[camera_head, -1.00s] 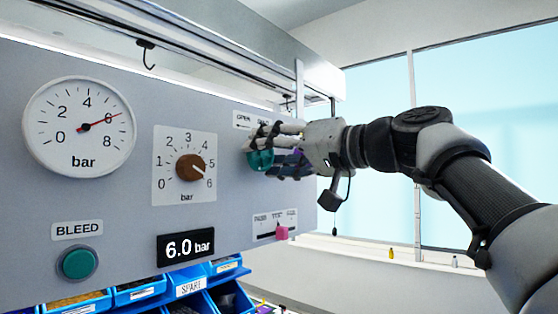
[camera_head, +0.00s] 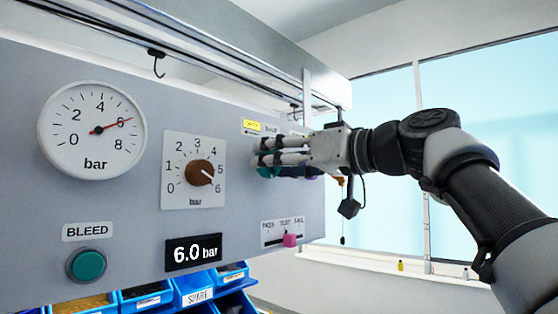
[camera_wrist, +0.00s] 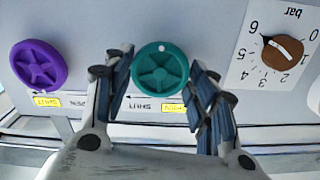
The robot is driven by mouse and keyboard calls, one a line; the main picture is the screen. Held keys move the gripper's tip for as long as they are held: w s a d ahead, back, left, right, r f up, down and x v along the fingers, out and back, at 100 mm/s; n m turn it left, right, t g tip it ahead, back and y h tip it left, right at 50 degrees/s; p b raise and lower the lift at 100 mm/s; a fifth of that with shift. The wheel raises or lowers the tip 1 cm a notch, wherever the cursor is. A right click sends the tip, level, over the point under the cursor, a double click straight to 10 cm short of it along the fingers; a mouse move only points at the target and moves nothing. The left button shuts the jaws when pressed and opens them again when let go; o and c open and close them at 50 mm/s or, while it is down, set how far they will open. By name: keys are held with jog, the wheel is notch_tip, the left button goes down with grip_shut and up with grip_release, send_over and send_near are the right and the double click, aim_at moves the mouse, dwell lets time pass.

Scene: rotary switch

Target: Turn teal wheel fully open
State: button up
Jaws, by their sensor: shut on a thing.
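The teal wheel (camera_wrist: 160,69) is a round spoked handwheel on the grey panel, centred between my fingers in the wrist view. In the head view only a sliver of the teal wheel (camera_head: 266,172) shows behind my fingers. My gripper (camera_wrist: 160,82) is shut on the wheel, one finger at each side of its rim; it also shows in the head view (camera_head: 270,158). The wheel's label has SHUT unlit and its OPEN field (camera_wrist: 173,108) lit yellow. That yellow field also shows in the head view (camera_head: 251,125).
A purple wheel (camera_wrist: 38,65) sits beside the teal one, its SHUT field lit yellow. A brown knob (camera_head: 200,173) points near 6. The gauge (camera_head: 92,130) needle is near 6, and the display (camera_head: 193,252) reads 6.0 bar. A pink slider (camera_head: 290,240) sits below my gripper.

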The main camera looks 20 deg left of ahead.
jog(key=o, duration=1)
jog(key=shift+o, duration=0.2)
jog(key=shift+d, duration=0.15)
jog(key=v, duration=1.2)
jog(key=shift+s, duration=0.1)
